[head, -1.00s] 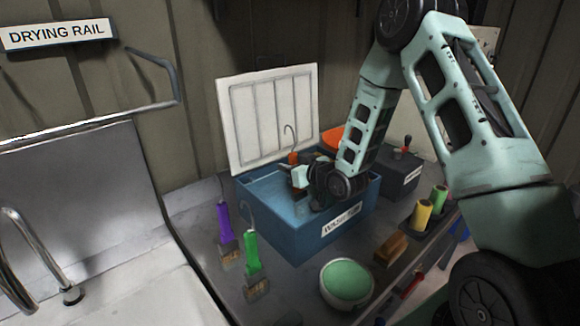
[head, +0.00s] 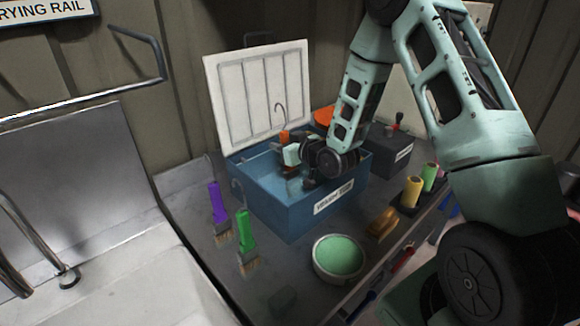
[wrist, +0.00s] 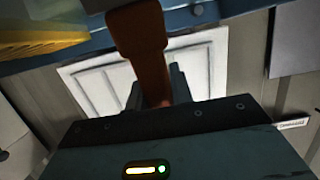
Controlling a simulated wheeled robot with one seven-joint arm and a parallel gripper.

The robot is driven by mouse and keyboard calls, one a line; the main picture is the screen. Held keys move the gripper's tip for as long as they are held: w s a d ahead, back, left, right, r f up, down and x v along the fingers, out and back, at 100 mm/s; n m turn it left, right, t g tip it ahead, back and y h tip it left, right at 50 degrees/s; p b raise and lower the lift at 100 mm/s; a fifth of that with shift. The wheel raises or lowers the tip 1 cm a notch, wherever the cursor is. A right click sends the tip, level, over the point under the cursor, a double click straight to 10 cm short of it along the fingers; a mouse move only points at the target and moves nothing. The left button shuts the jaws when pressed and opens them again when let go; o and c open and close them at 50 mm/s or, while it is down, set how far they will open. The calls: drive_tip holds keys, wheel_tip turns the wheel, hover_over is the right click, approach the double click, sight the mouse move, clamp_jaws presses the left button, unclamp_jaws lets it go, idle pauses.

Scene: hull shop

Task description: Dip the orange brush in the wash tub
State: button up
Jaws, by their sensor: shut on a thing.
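The blue wash tub (head: 285,213) stands on the bench with its white lid (head: 258,95) raised at the back. My gripper (head: 290,155) is over the tub's opening, low between its walls. It is shut on the orange brush (head: 284,135), whose orange handle and hook stick up above the jaws. In the wrist view the orange handle (wrist: 140,35) runs between the fingers.
A bowl with green contents (head: 338,257) and a tan block (head: 382,222) are in front. A dark box (head: 392,150) and coloured rollers (head: 412,191) stand right.

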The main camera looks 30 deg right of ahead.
drive_tip(key=shift+r+p, duration=3.75)
drive_tip(key=shift+r, duration=2.8)
